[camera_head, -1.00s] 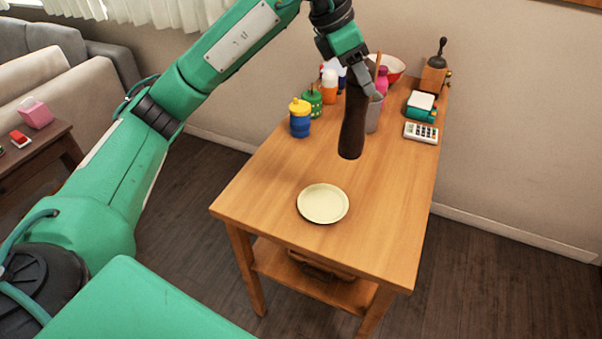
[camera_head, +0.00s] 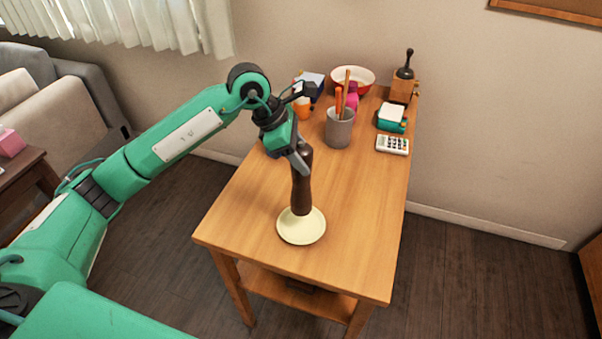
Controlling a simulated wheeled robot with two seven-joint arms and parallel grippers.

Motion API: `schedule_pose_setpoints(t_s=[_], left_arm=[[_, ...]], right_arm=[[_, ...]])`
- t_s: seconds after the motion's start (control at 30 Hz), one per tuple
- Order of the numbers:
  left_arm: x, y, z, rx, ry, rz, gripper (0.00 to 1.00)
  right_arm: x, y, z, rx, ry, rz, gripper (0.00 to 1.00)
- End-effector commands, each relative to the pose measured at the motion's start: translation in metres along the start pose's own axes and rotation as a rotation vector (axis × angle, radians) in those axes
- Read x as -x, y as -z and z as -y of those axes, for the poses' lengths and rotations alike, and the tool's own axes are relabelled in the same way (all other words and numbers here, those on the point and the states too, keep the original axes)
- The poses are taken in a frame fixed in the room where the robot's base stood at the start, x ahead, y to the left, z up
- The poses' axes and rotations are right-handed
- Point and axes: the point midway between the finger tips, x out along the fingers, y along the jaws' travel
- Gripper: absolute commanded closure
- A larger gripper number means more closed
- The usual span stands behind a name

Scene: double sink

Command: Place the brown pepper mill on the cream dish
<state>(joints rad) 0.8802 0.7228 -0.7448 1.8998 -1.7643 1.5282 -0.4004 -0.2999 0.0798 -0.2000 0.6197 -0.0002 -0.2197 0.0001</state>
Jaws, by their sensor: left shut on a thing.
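The brown pepper mill (camera_head: 301,192) is upright, with its lower end over the far part of the cream dish (camera_head: 302,231). I cannot tell whether its base touches the dish. The round, shallow dish lies near the front of the wooden table. My left gripper (camera_head: 302,158) is shut on the upper part of the mill, reaching in from the left. The mill's top is partly hidden by the gripper. My right gripper is not in view.
Behind the mill on the table (camera_head: 352,230) stand a grey cup (camera_head: 339,130) with utensils, a red-rimmed bowl (camera_head: 352,78), a calculator (camera_head: 392,145), a green-and-white item (camera_head: 391,117) and a wooden grinder (camera_head: 403,84). The table's front right is clear.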

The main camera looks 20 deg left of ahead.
Motion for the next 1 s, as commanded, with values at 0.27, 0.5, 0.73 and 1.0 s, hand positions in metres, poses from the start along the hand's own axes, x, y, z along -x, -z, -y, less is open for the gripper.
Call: schedule_pose_setpoints(t_s=[0.27, 0.5, 0.73, 1.0], left_arm=[[-0.030, 0.017, 0.000, 0.000, 0.000, 0.001, 0.98], [-0.052, 0.029, 0.000, 0.003, 0.003, 0.000, 0.98], [-0.065, 0.037, 0.000, -0.001, -0.001, 0.001, 0.98], [-0.067, 0.038, 0.000, -0.001, -0.001, 0.000, 0.50]], right_arm=[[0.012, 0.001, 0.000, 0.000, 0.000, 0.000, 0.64], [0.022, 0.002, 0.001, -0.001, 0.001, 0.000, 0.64], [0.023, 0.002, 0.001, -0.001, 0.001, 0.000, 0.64], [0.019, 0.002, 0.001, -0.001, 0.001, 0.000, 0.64]])
